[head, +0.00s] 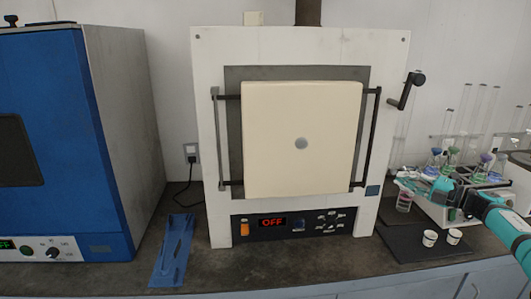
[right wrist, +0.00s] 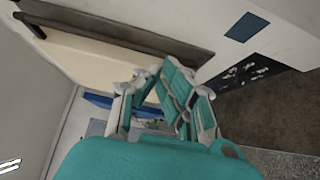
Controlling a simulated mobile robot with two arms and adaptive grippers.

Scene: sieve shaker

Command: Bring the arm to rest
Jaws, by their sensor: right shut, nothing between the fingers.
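My right arm comes in from the right edge of the head view. Its teal gripper (head: 408,181) is shut and empty, in front of the bench's right part, just right of the white furnace (head: 215,130). In the right wrist view the gripper's fingers (right wrist: 160,88) also show, with the furnace's dark handle bar (right wrist: 120,32) and blue square (right wrist: 246,26) beyond them. The furnace's cream door (head: 300,110) appears shut and its display reads OFF. My left gripper is not in view.
A blue oven (head: 45,120) stands at the left. A blue tray-like tool (head: 173,250) lies on the bench. Two small white cups (head: 429,238) stand on a dark mat (head: 400,243) at the right. Racked glassware (head: 470,165) is close behind my right gripper.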

